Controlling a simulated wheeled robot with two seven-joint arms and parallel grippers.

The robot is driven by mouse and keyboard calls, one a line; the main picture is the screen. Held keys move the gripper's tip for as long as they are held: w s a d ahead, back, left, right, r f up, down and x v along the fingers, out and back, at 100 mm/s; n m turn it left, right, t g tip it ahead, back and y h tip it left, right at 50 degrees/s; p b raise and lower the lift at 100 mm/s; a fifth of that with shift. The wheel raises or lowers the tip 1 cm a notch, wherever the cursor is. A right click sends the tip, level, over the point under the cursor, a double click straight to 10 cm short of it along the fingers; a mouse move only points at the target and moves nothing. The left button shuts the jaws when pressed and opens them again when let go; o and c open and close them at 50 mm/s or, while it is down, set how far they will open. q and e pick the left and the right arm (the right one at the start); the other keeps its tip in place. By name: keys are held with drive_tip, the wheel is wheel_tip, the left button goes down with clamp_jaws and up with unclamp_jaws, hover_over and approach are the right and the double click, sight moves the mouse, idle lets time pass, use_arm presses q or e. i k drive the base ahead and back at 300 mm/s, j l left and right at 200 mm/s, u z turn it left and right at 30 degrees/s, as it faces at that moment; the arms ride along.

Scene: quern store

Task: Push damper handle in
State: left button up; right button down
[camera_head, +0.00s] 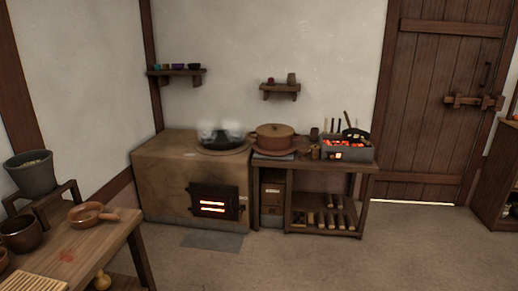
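A clay-coloured stove (166,178) stands against the back wall in the head view, some way off. Its front has a dark firebox door (198,190) with bright glowing slots. A dark pan (222,143) sits on top and gives off pale steam. I cannot make out a damper handle for certain; any such handle is too small or hidden at this distance. Neither of my grippers shows in the view.
Right of the stove stands a wooden bench (362,183) with a lidded brown pot (275,136) and a glowing brazier (347,152). A table (112,243) with bowls is at near left. A plank door (425,110) is at the right. The middle floor (300,262) is clear.

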sight(240, 213)
drive_tip(key=i+l+u, duration=0.15)
drive_tip(key=i+u, duration=0.3)
drive_tip(key=i, duration=0.15)
drive_tip(key=i+l+u, duration=0.95)
drive_tip(key=i, duration=0.05)
